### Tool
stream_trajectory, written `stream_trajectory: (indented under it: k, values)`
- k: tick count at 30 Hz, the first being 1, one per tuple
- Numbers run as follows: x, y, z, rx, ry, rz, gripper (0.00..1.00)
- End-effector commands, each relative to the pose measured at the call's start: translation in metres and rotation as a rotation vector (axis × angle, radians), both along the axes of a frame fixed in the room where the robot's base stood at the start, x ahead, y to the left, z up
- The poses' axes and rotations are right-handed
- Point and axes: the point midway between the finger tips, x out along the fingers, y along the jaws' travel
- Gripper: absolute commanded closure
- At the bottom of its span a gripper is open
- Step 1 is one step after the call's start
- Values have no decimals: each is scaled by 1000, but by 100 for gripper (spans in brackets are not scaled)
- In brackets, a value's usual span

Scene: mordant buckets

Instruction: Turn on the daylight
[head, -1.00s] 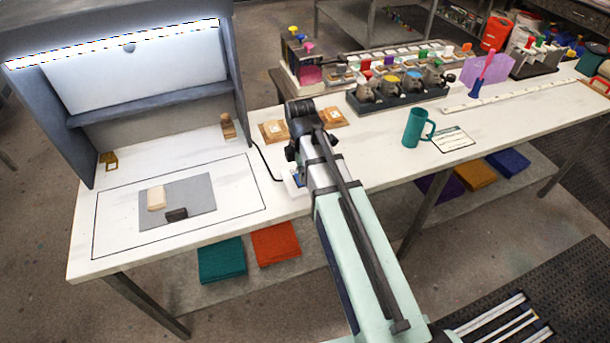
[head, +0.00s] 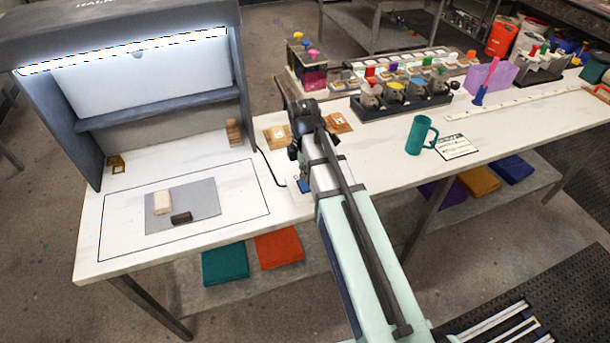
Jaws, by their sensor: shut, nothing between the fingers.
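The grey light booth (head: 88,150) stands at the left end of the white table. Its lamp strip (head: 125,52) under the hood is lit white. A small white-and-blue item (head: 304,186) lies on the table to the right of the booth, partly covered by my arm; I cannot tell its markings. A dark cable runs near it from the booth. My gripper (head: 294,152) points down just above and beside this item, shut and empty. My arm hides most of the gripper, and I cannot tell whether the fingertips touch anything.
A grey mat (head: 205,190) with a cream block (head: 162,202) and a dark block (head: 182,218) lies before the booth. Wooden pieces (head: 277,136) flank my wrist. A teal mug (head: 416,135) and a rack of jars (head: 400,108) stand to the right.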

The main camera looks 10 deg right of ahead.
Motion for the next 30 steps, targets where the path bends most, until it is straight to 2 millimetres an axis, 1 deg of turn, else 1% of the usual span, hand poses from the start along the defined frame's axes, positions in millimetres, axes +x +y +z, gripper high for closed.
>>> stream_trajectory:
  k: [1, 5, 8, 21, 25, 30]
  values:
    - [-1, 0, 12, 0, -1, 0, 100]
    - [-3, 0, 34, 0, -1, 1, 100]
    - [-4, 0, 39, 0, -3, 1, 100]
    - [-12, -1, 102, 0, -3, 1, 100]
    - [-13, -2, 116, 0, -2, 1, 100]
    - [-15, -2, 125, 0, -1, 1, 100]
